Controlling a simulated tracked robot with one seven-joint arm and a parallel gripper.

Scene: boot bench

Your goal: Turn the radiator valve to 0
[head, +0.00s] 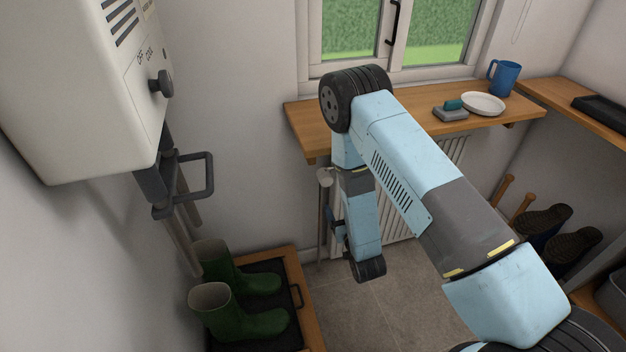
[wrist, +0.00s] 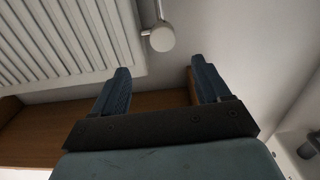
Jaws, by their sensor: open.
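The radiator valve is a small white round knob (head: 324,177) on a pipe at the left end of the white radiator (head: 455,148), under the wooden window shelf. In the wrist view the valve knob (wrist: 161,38) lies beyond my fingertips, roughly in line with the gap between them. My gripper (wrist: 160,65) is open and empty, with its two dark blue fingers apart. In the head view my gripper is mostly hidden by my arm; a small dark blue part shows below the knob. I cannot read any marks on the knob.
The window shelf (head: 300,118) runs above the valve and holds a blue mug (head: 505,78), a white plate (head: 484,104) and a grey block. Green boots (head: 245,315) stand on a tray at lower left. A boiler (head: 70,90) hangs at left. Dark boots (head: 575,245) are at right.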

